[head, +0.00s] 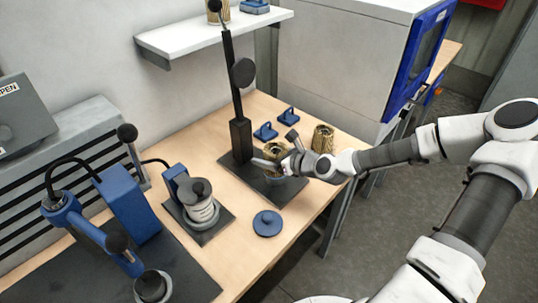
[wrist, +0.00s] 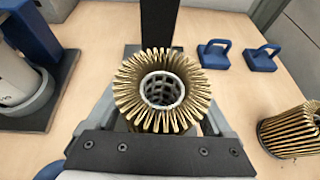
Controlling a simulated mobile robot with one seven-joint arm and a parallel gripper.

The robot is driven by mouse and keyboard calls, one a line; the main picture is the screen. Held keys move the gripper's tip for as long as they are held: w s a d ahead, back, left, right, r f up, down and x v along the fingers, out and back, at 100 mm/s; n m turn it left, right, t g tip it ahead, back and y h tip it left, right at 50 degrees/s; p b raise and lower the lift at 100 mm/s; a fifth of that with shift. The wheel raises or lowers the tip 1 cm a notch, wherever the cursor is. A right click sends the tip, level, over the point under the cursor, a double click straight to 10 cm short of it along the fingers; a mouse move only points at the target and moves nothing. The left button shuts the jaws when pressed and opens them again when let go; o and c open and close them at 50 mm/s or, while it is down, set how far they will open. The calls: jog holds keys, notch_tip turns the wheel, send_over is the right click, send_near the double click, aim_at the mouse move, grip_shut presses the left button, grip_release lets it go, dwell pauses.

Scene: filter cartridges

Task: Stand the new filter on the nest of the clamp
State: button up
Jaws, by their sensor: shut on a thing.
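My gripper (head: 272,163) is shut on a gold pleated filter (wrist: 128,86). In the wrist view I look down into its grey perforated core, and a grey finger shows on each side. In the head view this filter (head: 275,149) is upright over a dark base plate (head: 290,190) with a tall black post (head: 240,140). My gripper partly hides its lower end, so I cannot tell whether it touches anything below. A second gold filter (head: 322,138) stands on the table to the right; it also shows in the wrist view (wrist: 290,133).
A blue fixture holding a white canister (head: 203,211) stands left of the post. A blue lid (head: 267,223) lies in front. Two blue handled parts (head: 265,131) (head: 288,115) lie behind. A blue lever device (head: 90,230) is at far left. A white shelf (head: 210,32) hangs above.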

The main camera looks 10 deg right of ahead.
jog(key=shift+f, duration=0.6)
dwell(0.3)
jog(key=o, duration=1.2)
jog(key=shift+o, duration=0.2)
jog(key=p+v, duration=0.2)
jog(key=v, duration=1.5)
jog(key=shift+s+p, duration=0.2)
jog(key=shift+p, duration=0.1)
jog(key=shift+d, duration=0.15)
